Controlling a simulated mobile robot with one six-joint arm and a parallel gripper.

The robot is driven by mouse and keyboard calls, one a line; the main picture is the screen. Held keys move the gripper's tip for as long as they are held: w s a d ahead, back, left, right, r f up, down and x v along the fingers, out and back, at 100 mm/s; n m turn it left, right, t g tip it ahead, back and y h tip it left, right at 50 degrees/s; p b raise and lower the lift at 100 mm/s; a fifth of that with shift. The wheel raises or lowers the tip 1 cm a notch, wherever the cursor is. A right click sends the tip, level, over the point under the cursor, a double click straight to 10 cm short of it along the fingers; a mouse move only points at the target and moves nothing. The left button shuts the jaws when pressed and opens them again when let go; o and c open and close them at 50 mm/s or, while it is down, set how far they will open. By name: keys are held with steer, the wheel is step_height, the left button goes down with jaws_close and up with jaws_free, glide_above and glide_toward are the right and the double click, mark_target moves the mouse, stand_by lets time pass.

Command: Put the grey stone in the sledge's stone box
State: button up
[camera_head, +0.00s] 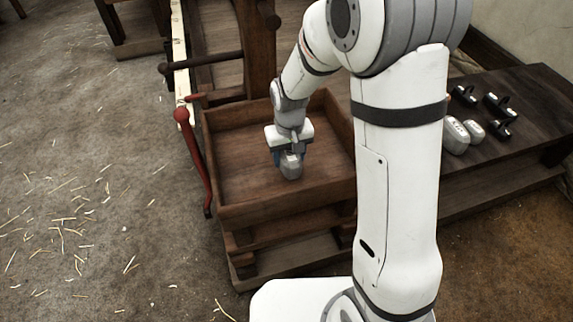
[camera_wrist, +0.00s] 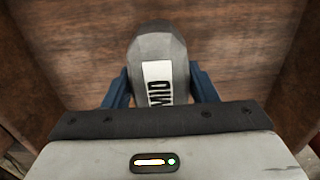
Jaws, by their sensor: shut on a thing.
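The grey stone (camera_head: 291,167) is held in my gripper (camera_head: 290,153), above or at the floor of the wooden stone box (camera_head: 265,204). In the wrist view the stone (camera_wrist: 158,52) has a white label with dark letters reading "MID", and the blue fingers of my gripper (camera_wrist: 159,88) press on its two sides. The box is open at the top and empty around the stone; its walls (camera_wrist: 290,88) stand on both sides in the wrist view. I cannot tell whether the stone touches the box floor.
A dark bench (camera_head: 525,95) at right bears light grey stones (camera_head: 456,136) and several black clamp-like pieces (camera_head: 498,105). A red lever (camera_head: 187,135) stands along the box's left side. A wooden post (camera_head: 257,45) rises behind the box. Straw lies on the open floor at left.

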step_height(320, 180, down, 3)
steer(key=shift+f+b, duration=0.15)
steer(key=shift+b, duration=0.3)
steer(key=shift+f, duration=0.15)
steer(key=o, duration=1.4)
